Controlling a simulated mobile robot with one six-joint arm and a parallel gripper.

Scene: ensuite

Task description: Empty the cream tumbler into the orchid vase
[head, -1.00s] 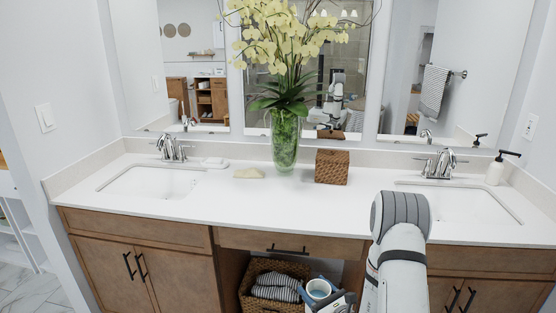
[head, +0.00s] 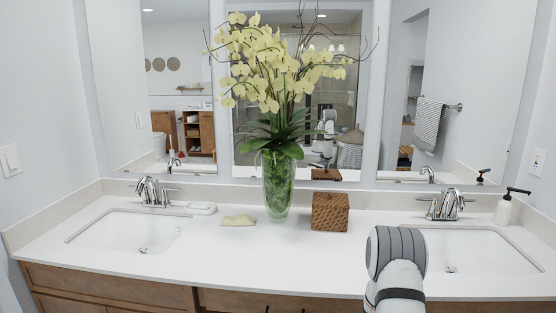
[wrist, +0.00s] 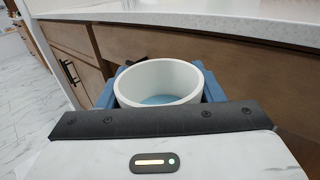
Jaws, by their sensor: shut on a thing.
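The orchid vase (head: 278,190) is tall clear glass with green filling, and pale yellow orchids rise from it. It stands upright on the white counter near the back, left of the woven box. The cream tumbler (wrist: 190,72) shows in the wrist view, roughly upright, with blue contents low inside it. My gripper (wrist: 160,92) is shut on the tumbler, with blue finger pads on both sides of it. The tumbler is beside the wooden cabinet front and below the counter edge in the wrist view. The head view shows my arm, but the gripper and tumbler are out of its frame.
A woven box (head: 330,211) stands right of the vase, and a folded beige cloth (head: 238,220) lies to its left. Sinks lie left (head: 125,229) and right (head: 455,249). A soap dispenser (head: 506,208) is far right. The counter (head: 235,265) in front of the vase is clear.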

